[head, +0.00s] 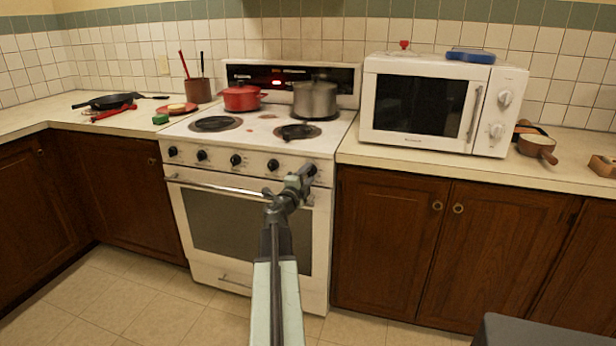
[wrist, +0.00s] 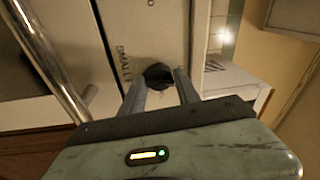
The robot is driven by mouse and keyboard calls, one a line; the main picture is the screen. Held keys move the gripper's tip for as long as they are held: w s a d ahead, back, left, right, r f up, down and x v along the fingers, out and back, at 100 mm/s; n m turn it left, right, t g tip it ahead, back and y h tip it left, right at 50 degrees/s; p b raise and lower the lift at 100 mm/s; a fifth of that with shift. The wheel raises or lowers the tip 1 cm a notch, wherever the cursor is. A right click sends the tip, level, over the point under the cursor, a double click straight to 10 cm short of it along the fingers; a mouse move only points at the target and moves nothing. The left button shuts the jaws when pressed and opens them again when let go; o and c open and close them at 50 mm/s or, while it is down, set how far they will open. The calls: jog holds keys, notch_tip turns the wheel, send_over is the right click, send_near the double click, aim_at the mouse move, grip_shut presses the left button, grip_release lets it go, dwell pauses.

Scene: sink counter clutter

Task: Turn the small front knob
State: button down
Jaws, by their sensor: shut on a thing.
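The white stove (head: 232,274) has a row of black knobs along its front panel. My gripper (head: 300,177) is at the right end of that row, at the rightmost front knob (head: 311,170), which it partly hides in the head view. In the wrist view the dark round knob (wrist: 158,74) sits between the two fingers of my gripper (wrist: 162,80). The fingers are shut on it, one on each side. Printed lettering is on the white panel beside the knob. The knob's pointer is too dark to read.
The oven door handle (head: 215,186) runs just below the knobs and shows close by in the wrist view (wrist: 45,55). A red pot (head: 241,98) and a steel pot (head: 315,100) stand on the back burners. A white microwave (head: 430,106) stands on the right counter.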

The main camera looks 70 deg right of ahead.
jog(key=shift+f+n, duration=0.1)
jog(key=shift+n, duration=0.4)
jog(key=c, duration=0.9)
grip_release()
jog(key=shift+a, duration=0.1)
jog(key=a, duration=0.5)
jog(key=a+b, duration=0.1)
jog(key=a, duration=0.1)
jog(key=shift+w+a+f, duration=0.2)
jog(key=shift+a+f, duration=0.1)
jog(key=shift+f, duration=0.1)
